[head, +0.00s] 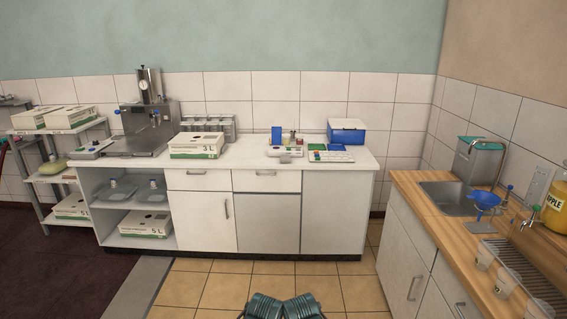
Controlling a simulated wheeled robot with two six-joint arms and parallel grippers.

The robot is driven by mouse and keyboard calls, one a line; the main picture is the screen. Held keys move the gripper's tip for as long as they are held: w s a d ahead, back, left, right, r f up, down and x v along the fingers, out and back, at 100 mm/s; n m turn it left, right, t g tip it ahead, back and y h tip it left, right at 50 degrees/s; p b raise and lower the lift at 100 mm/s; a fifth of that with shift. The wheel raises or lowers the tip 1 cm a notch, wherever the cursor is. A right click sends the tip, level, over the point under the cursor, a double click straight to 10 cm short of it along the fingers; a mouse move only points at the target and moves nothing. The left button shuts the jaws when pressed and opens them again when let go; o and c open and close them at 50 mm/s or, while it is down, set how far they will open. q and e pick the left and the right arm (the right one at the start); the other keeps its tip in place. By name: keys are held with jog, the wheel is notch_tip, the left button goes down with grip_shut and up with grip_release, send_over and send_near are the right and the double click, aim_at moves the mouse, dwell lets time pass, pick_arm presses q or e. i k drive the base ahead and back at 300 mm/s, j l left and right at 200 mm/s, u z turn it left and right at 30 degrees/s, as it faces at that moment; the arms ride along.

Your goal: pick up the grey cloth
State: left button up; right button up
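I cannot make out a grey cloth for certain in the head view. A small greyish item (285,158) lies at the front of the white counter, too small to identify. Two dark ribbed parts at the bottom middle edge look like my own body. No gripper fingers can be made out there.
The white counter (345,167) holds a coffee machine (143,138), a carton (195,152) and a blue box (346,137). A wooden counter (431,205) with a sink (446,197), blue funnel (485,199) and cups stands at right. Tiled floor (200,287) between them is clear.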

aim_at(284, 158)
jog(key=i, duration=3.5)
jog(key=i+u, duration=0.5)
jog(key=k+l, duration=0.05)
jog(key=k, duration=0.05)
